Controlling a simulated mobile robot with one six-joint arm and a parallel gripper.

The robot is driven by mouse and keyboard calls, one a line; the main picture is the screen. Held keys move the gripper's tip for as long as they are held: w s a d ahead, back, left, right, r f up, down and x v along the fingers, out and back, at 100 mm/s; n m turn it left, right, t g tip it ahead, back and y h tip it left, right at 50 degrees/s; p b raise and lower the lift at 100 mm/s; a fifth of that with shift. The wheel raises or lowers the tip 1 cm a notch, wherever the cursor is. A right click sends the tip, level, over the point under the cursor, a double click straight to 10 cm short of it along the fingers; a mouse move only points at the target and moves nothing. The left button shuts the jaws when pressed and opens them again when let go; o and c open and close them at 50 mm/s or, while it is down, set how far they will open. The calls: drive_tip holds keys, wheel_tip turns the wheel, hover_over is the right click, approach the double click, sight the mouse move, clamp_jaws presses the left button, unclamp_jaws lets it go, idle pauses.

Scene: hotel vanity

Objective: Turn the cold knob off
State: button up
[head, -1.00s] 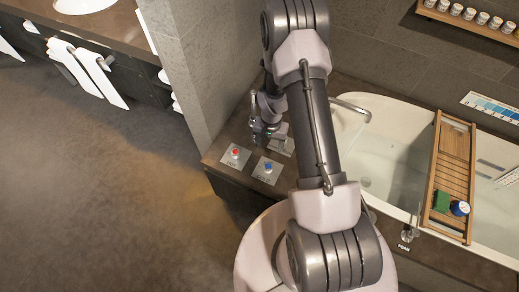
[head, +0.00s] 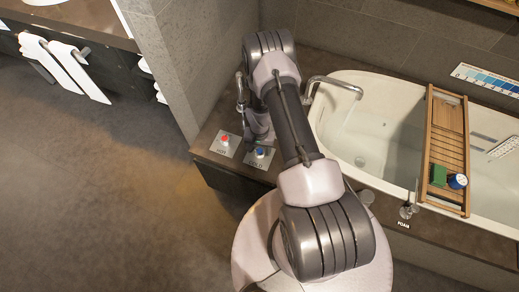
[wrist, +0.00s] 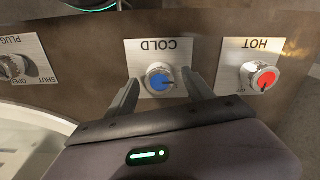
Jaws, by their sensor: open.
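The cold knob (wrist: 160,80) has a blue cap with a dark pointer mark and a metal rim on a plate lettered COLD (wrist: 160,50). In the head view the cold knob (head: 260,152) sits on the counter at the corner of the tub. My gripper (wrist: 160,88) is open in the wrist view, one finger on each side of the cold knob in the picture. I cannot tell whether the fingers touch it. In the head view the gripper is mostly hidden by my arm.
The hot knob (wrist: 264,77), red-capped, sits right of the cold one in the wrist view. A plug knob (wrist: 15,67) is at the left. The spout (head: 335,84), bathtub (head: 345,120) and wooden tub tray (head: 445,130) are right of my arm in the head view.

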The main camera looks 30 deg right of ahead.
clamp_jaws()
drive_tip(key=m+b, duration=0.2)
drive_tip(key=m, duration=0.2)
drive_tip(key=shift+f, duration=0.1)
drive_tip(key=m+b, duration=0.2)
drive_tip(key=m, duration=0.2)
drive_tip(key=shift+m, duration=0.4)
drive_tip(key=m+b, duration=0.2)
drive_tip(key=m, duration=0.2)
drive_tip(key=shift+m+b, duration=1.05)
drive_tip(key=shift+m, duration=1.35)
